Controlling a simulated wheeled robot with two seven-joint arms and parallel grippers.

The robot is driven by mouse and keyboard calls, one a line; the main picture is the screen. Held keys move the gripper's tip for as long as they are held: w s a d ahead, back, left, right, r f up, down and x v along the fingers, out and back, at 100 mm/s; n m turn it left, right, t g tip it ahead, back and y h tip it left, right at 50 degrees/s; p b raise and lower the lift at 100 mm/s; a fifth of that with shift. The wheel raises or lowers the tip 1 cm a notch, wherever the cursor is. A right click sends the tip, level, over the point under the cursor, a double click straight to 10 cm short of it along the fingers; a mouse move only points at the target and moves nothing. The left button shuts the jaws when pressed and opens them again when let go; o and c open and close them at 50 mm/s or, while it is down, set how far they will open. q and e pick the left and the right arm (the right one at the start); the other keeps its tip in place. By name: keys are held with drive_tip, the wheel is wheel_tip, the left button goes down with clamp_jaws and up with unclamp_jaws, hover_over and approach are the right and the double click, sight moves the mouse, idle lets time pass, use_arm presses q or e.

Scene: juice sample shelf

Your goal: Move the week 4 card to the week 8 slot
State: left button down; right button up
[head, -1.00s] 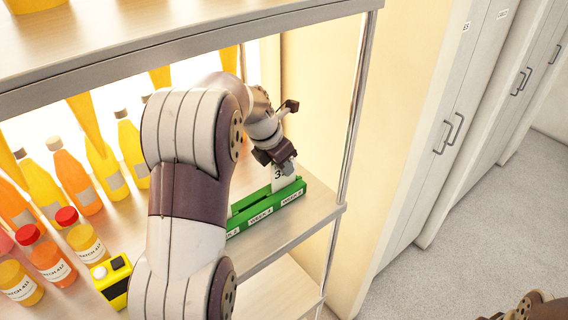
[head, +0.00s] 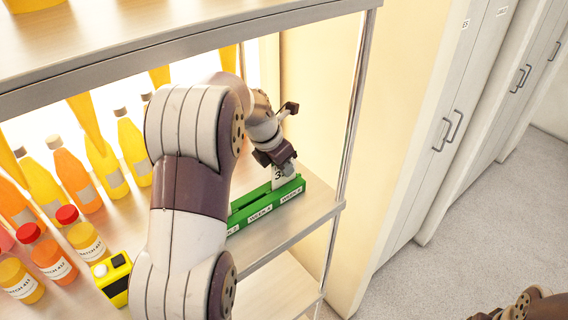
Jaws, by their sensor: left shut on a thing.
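The green card holder (head: 268,207) sits on the shelf near its right end. Week labels run along its front face; they are too small to read surely. A white card (head: 281,180) with a dark number stands upright at the holder's right part. My left gripper (head: 284,167) is above the right part of the holder, shut on the top of this card. The card's lower edge is at the holder; I cannot tell how deep it sits. The holder's left end is hidden behind my left arm. My right gripper is not clearly seen; only a dark part of my right arm shows at bottom right.
Juice bottles (head: 74,176) stand in rows at the left of the shelf, with red-capped sample bottles (head: 52,259) in front. A yellow box (head: 112,278) is near the front edge. A shelf post (head: 351,120) rises right of the holder. Another board is above.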

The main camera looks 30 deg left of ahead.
use_arm(q)
drive_tip(key=shift+f, duration=0.15)
drive_tip(key=c, duration=1.2)
unclamp_jaws()
drive_tip(key=shift+o, duration=0.2)
